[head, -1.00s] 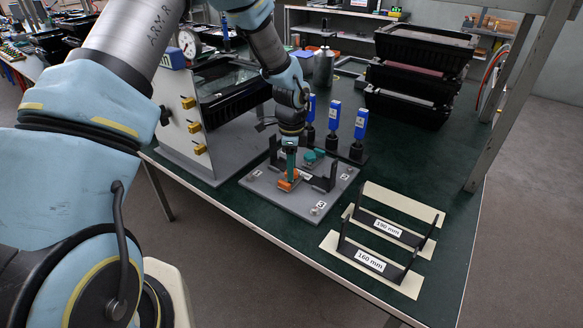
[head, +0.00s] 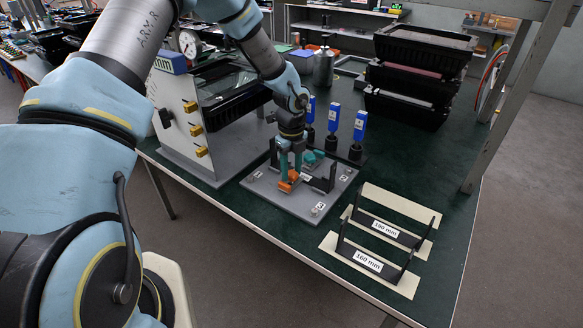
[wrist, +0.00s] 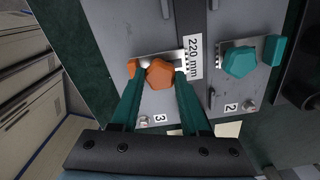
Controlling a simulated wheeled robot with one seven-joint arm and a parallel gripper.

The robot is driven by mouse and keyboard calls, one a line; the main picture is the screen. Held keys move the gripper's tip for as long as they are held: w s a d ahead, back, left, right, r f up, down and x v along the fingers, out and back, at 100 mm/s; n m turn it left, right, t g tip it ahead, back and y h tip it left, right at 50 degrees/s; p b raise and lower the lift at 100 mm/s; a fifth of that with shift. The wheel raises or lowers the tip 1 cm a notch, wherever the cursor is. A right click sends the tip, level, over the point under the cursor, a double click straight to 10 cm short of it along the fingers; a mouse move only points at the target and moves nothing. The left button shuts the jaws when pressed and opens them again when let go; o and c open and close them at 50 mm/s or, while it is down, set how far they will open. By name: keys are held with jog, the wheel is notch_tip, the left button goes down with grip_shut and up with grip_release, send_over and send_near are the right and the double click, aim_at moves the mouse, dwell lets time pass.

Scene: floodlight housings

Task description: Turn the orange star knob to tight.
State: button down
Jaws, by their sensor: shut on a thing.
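The orange star knob (wrist: 160,73) is on a grey plate (wrist: 160,112) beside the number 3, and it also shows in the head view (head: 287,185). My gripper (wrist: 159,79) points down over the knob, its two teal fingers shut on opposite sides of it. In the head view my gripper (head: 290,175) covers part of the knob. A second orange piece (wrist: 133,67) sits just left of the knob. A teal star knob (wrist: 241,62) sits to the right beside the number 2, apart from my fingers. I see no tight mark.
A label reading 220 mm (wrist: 192,57) lies between the two knobs. Three blue-topped black posts (head: 334,120) stand behind the plate. Black brackets on pale bases (head: 368,262) stand front right. Stacked black trays (head: 415,75) stand at the back right.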

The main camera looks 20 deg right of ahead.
aim_at(291, 173)
jog(key=shift+m, duration=0.3)
jog(key=shift+c, duration=2)
grip_release()
notch_tip(291, 173, up, 11)
jog(key=b, duration=0.2)
jog(key=shift+f, duration=0.1)
